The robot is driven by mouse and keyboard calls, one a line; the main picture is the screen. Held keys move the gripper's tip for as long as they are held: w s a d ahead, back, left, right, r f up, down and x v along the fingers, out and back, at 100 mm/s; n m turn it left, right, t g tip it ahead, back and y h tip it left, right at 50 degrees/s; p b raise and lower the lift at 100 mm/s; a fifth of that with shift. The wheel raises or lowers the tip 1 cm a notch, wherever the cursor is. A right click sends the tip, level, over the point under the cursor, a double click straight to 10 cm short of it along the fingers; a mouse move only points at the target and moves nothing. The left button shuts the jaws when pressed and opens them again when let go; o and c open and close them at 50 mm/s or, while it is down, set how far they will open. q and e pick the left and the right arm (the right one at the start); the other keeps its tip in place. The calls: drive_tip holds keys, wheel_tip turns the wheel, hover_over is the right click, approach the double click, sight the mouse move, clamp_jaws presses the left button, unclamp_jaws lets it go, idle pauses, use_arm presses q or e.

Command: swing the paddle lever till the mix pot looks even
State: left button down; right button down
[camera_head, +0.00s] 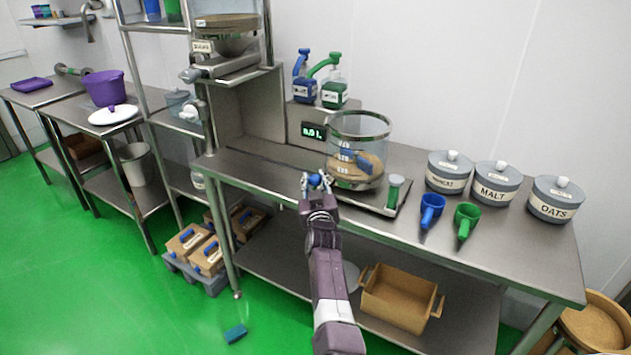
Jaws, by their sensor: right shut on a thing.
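The mix pot (361,127) is a clear, round vessel with a metal rim on the bench. Tan-brown stuff lies in its lower part, and a blue paddle (369,160) shows in it. The stuff looks mostly one colour, but its evenness is hard to judge at this size. My right gripper (316,184) is at the front left of the pot, shut on a small blue knob (315,179), which looks like the end of the paddle lever. The fingers hide most of the lever. My left gripper is not in view.
Blue (431,208) and green (466,217) scoops lie on the bench, before lidded tins (496,185). A display box (311,129) and pump bottles (334,92) stand behind. The bench's front right is clear.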

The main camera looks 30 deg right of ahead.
drive_tip(key=c, duration=1.8)
unclamp_jaws()
drive_tip(key=shift+a, duration=0.25)
drive_tip(key=shift+d, duration=0.1)
drive_tip(key=shift+r, duration=0.35)
wheel_tip(320, 180, up, 9)
drive_tip(key=shift+r, duration=0.15)
drive_tip(key=shift+c, duration=0.2)
